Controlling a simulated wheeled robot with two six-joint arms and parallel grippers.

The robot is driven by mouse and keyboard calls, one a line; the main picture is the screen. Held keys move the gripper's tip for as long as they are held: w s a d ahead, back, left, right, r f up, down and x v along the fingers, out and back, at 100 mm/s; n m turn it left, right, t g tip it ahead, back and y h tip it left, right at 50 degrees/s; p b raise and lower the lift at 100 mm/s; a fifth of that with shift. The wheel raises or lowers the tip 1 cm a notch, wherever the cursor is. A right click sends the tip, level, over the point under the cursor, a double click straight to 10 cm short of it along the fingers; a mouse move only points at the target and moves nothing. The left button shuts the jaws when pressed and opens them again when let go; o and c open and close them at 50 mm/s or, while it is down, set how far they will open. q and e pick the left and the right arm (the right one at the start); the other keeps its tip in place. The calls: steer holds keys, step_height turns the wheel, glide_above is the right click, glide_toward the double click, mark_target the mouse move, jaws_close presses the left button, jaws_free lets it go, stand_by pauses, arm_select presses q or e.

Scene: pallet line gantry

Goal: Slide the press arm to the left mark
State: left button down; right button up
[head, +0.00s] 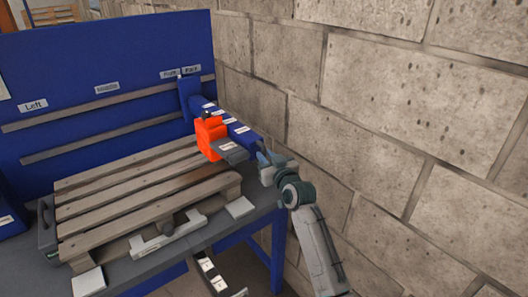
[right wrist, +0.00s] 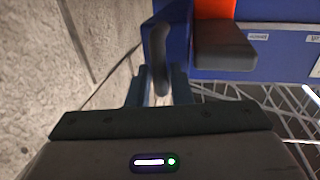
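The press arm (head: 229,122) is a blue beam with white labels. It reaches forward from the rails on the blue back panel, at the Right and Park labels (head: 180,73). An orange block (head: 210,138) with a grey pad hangs on its side. The left mark is the label Left (head: 33,106) on the panel's left. My right gripper (head: 264,157) is at the near end of the arm. In the right wrist view a dark upright handle (right wrist: 160,55) stands between its fingers (right wrist: 160,88). Whether they press on it is unclear.
A wooden pallet (head: 135,195) lies on the grey table, left of and below the press arm. A Middle label (head: 107,88) sits between the other marks. A stone block wall (head: 370,90) rises close on the right. The rails left of the arm look clear.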

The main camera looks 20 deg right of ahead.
steer(key=shift+w+a+f, duration=0.1)
steer(key=shift+w+a, duration=0.05)
steer(key=shift+w, duration=0.8)
jaws_close()
